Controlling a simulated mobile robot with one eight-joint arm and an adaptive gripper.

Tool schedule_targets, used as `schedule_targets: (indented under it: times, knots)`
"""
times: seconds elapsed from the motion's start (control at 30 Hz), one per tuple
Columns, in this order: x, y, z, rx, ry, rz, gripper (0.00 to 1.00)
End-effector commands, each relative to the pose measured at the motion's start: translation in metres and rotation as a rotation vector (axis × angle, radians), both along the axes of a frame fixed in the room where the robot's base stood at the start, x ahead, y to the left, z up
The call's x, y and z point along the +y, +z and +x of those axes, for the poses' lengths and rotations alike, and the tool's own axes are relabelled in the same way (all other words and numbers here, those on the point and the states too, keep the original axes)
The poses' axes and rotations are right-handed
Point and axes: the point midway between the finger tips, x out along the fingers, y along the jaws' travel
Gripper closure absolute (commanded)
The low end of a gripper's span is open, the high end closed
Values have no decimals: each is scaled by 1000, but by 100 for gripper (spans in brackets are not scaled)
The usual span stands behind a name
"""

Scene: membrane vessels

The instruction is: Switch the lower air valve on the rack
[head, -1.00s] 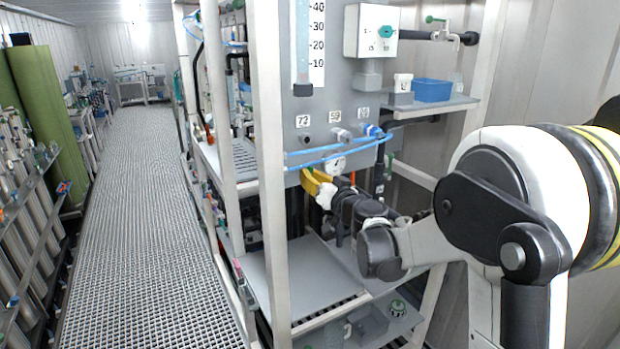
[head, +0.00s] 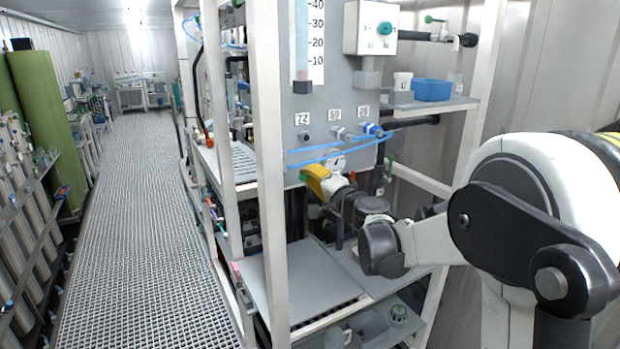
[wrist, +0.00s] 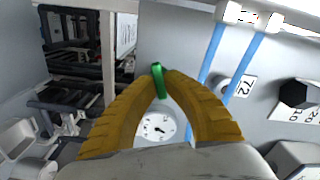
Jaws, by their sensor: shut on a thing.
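A small green handle, which looks like the valve's lever (wrist: 158,84), sits between my yellow fingertips in the wrist view. My gripper (wrist: 160,76) is shut on it, with one finger on each side. In the head view my gripper (head: 312,176) is at the lower edge of the grey rack panel (head: 350,105), below the blue tubes. A bit of green shows at its fingertips there. The valve body is hidden by the fingers. A round white pressure gauge (wrist: 155,126) shows between the fingers in the wrist view.
Blue tubes (head: 330,152) run across the panel just above my gripper. A white rack post (head: 268,180) stands to the left. A grey shelf (head: 300,278) lies below. A blue box (head: 432,90) stands on the upper right shelf. The grated walkway (head: 140,220) is clear.

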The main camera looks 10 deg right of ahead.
Motion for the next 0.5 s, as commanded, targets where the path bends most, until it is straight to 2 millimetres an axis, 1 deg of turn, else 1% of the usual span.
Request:
schedule_targets:
  times: [0.2,0.5]
  knots:
    - [0,-1,0,43,0,161,100]
    - [0,-1,0,81,0,300,100]
